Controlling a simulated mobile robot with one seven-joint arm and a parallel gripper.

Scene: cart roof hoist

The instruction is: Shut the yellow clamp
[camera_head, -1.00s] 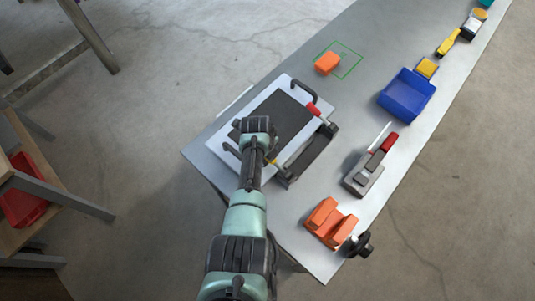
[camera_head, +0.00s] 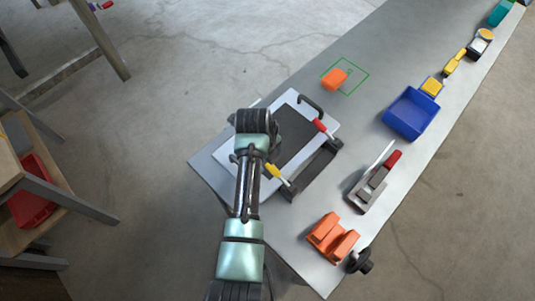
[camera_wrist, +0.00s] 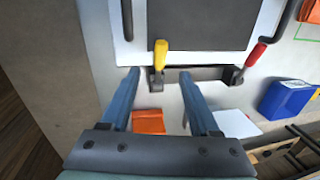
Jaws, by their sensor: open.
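The yellow clamp (camera_head: 273,170) stands on the near end of a dark bar along the right side of a white-framed panel with a dark middle (camera_head: 297,135). Its yellow handle (camera_wrist: 160,53) shows upright in the wrist view, with a metal base on the bar below it. I cannot tell whether the clamp is open or shut. My gripper (camera_wrist: 157,78) is open and empty. Its two blue fingers are spread, with the handle just beyond the tips and between their lines. In the head view my arm hides the gripper.
A red-handled clamp (camera_head: 320,126) sits at the bar's far end. A black handle (camera_head: 311,104) rises from the panel's far edge. The grey bench also holds an orange block (camera_head: 335,79), a blue bin (camera_head: 412,114), a red-handled tool (camera_head: 375,183) and orange pieces (camera_head: 332,237).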

